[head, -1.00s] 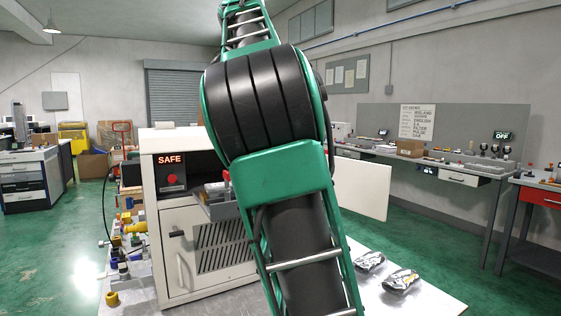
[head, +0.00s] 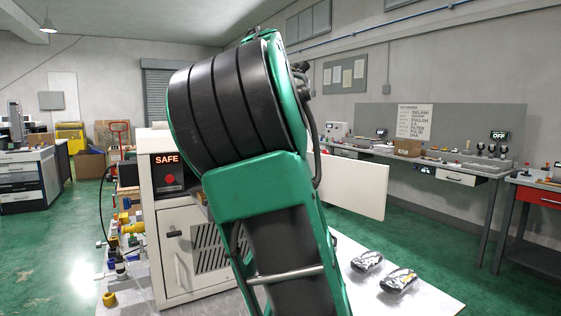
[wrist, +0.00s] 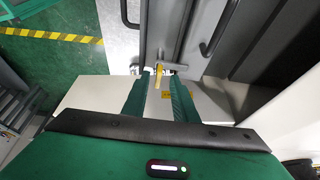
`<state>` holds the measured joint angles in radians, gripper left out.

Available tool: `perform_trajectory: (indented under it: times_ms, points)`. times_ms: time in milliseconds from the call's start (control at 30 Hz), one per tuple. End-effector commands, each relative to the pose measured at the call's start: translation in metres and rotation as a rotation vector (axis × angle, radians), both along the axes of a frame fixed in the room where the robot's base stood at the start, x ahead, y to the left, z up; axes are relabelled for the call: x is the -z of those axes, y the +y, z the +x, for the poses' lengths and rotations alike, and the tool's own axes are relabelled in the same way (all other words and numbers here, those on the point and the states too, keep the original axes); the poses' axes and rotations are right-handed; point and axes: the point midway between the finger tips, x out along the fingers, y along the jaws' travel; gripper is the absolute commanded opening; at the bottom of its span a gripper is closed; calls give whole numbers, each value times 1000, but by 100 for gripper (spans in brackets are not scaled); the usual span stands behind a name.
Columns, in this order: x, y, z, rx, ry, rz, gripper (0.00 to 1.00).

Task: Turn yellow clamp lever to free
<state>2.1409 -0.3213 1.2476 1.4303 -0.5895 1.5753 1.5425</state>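The yellow clamp lever (wrist: 158,74) shows in the wrist view as a small yellow piece at the grey vertical metal part, beyond my fingertips. My gripper (wrist: 160,84) has its two green fingers apart, with the lever in line with the gap between them. I cannot tell whether a finger touches it. In the head view my arm covers the middle, and the gripper and lever are hidden behind it.
The white machine (head: 190,262) has a lit SAFE sign (head: 167,159) and a red button. An open white panel (head: 352,185) stands right of my arm. Two dark patterned items (head: 399,281) lie on the light surface. Dark handles (wrist: 218,30) flank the lever area.

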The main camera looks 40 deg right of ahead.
Motion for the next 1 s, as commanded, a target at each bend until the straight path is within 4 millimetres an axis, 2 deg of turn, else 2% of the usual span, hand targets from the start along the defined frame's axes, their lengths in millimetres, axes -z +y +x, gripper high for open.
perform_trajectory:
  times_ms: [67,167,200,633,1000]
  points:
    - [0,0,0,0,0,0,26]
    - [0,0,0,0,0,0,4]
    - [0,0,0,0,0,0,0]
    - [-1,1,0,-48,-2,0,0]
    - [0,2,-1,-311,-3,0,0]
